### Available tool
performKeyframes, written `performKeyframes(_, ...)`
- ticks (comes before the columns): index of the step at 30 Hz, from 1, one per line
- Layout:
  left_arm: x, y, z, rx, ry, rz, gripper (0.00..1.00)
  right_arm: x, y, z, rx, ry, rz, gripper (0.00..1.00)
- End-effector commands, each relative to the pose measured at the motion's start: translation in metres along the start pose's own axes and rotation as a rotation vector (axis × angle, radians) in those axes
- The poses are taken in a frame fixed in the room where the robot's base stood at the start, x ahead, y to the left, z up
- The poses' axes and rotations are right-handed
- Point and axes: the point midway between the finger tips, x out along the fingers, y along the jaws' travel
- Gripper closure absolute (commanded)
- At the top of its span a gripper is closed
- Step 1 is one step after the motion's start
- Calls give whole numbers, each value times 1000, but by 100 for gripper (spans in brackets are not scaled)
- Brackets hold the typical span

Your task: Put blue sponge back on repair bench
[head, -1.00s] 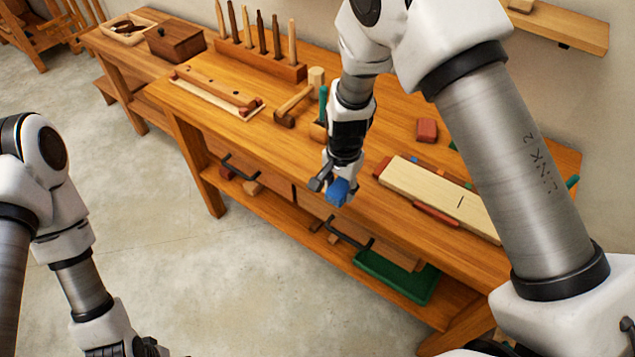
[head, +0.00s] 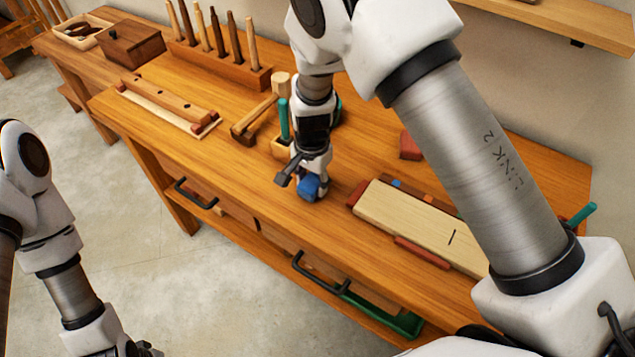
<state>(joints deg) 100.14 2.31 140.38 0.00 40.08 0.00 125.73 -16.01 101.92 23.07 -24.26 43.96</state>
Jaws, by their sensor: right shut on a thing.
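The blue sponge (head: 310,186) is small and dark blue. My right gripper (head: 308,180) is shut on it, over the front part of the wooden repair bench (head: 240,185). Whether the sponge touches the bench top is unclear. The gripper's fingers hide part of the sponge. My left arm is at the lower left, over the floor, with its gripper (head: 140,350) cut by the bottom edge.
A pale board (head: 420,220) with red blocks lies to the right. Upright tools (head: 215,40) stand at the back. Bare bench top lies left of the gripper.

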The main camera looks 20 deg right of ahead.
Motion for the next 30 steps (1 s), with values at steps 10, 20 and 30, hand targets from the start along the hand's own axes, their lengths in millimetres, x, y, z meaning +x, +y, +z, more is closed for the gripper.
performKeyframes(10,-2,0,-1,0,3,0,18,-1,0,0,1,0,-1,29)
performKeyframes(20,-3,0,-1,0,2,0,18,-3,0,0,1,0,-2,29)
performKeyframes(30,12,0,-1,0,2,0,18,-69,-1,-1,1,4,-7,29)
